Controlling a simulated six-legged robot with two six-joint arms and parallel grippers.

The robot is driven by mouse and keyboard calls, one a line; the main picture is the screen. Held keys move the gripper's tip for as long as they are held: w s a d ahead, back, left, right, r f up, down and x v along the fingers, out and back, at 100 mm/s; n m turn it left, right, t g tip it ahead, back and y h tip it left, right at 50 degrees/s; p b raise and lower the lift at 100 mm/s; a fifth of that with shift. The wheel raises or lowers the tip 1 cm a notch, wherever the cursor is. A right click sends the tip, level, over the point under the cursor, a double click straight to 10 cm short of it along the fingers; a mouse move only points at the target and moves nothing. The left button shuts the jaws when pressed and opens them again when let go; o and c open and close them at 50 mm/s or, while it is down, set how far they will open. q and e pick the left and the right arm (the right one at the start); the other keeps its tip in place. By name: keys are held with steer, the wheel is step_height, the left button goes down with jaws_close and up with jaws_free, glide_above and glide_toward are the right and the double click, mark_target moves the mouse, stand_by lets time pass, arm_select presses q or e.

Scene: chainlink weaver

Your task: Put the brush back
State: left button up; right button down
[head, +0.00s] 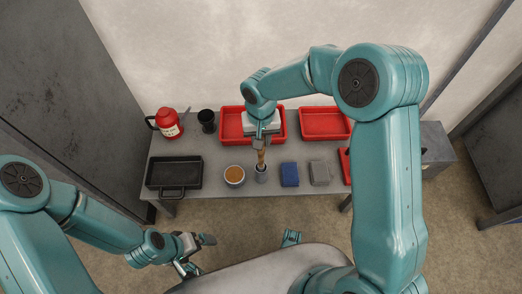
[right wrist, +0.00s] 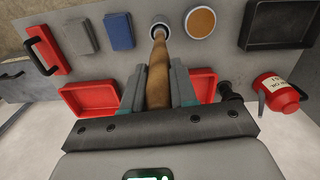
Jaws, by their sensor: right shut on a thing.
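The brush (head: 261,157) has a wooden handle and points down to a small grey cup (head: 262,177) at the table's front edge. My right gripper (head: 262,141) is shut on the handle above the cup. In the right wrist view the brush (right wrist: 158,75) runs between the fingers (right wrist: 157,82), its far end at the mouth of the cup (right wrist: 163,31). I cannot tell how deep that end is in the cup; its tip is hidden. My left gripper (head: 200,255) is open and empty, low in front of the table.
A round tub with brown contents (head: 234,176) stands left of the cup, a blue block (head: 290,175) and a grey block (head: 320,173) right of it. Red trays (head: 325,134), a black pan (head: 174,159), a dark cup (head: 207,116) and a red canister (head: 168,118) stand around.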

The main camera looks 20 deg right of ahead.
step_height(320, 180, down, 5)
steer(key=shift+r+b, duration=0.15)
steer(key=shift+b, duration=0.5)
steer(key=c, duration=0.9)
jaws_free()
step_height(320, 180, up, 12)
steer(key=p, duration=0.3)
steer(key=shift+w+p, duration=0.1)
steer(key=shift+p, duration=0.3)
